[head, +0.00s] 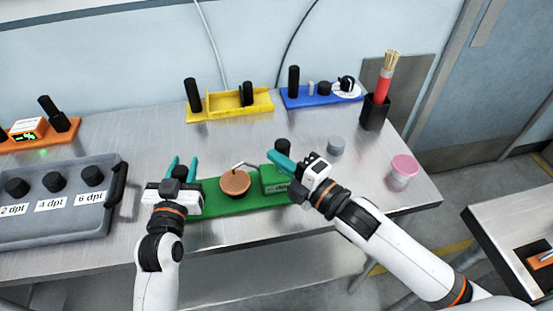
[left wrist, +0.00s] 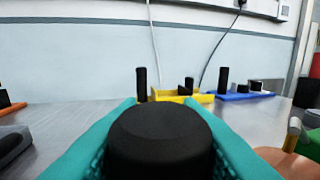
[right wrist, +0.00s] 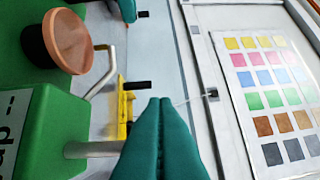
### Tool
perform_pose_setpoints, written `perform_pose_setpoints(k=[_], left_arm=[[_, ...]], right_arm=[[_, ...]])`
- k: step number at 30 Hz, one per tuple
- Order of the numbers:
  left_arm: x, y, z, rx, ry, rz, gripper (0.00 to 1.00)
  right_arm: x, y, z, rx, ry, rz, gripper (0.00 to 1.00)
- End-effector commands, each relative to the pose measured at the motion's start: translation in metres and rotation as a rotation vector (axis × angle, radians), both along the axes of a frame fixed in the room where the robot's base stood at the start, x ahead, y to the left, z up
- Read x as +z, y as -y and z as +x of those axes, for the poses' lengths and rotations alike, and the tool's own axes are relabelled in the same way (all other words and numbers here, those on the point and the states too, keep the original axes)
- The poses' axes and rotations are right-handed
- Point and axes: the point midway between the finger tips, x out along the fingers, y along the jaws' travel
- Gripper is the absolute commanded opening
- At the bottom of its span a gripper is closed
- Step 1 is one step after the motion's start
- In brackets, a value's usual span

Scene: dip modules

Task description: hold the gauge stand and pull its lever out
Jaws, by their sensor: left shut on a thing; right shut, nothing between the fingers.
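The green gauge stand (head: 235,200) lies along the front of the bench. It carries a copper-coloured disc (head: 235,183) and a green box (head: 274,180) with partly hidden lettering. A bent metal rod (right wrist: 101,78) shows beside the disc, and a straight grey rod (right wrist: 95,149) sticks out of the box; I cannot tell which is the lever. My left gripper (head: 183,165) is shut on a black knob (left wrist: 160,140) at the stand's left end. My right gripper (head: 280,161) is shut and empty, above the box; its closed teal fingers (right wrist: 158,104) are near the straight rod.
A grey tray (head: 60,225) with black knobs stands at the left. A yellow holder (head: 230,108), a blue holder (head: 320,99) and a black brush cup (head: 374,113) are behind.

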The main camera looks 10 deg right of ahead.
Motion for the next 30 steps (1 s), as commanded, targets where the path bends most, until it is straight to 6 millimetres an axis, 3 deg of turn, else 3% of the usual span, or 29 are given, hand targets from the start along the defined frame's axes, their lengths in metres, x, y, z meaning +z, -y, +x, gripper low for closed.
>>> perform_pose_setpoints(k=[30], left_arm=[[0.0,-0.001,0.0,0.001,0.0,0.001,0.0]], right_arm=[[-0.009,0.044,0.001,-0.004,-0.003,0.595,0.0]])
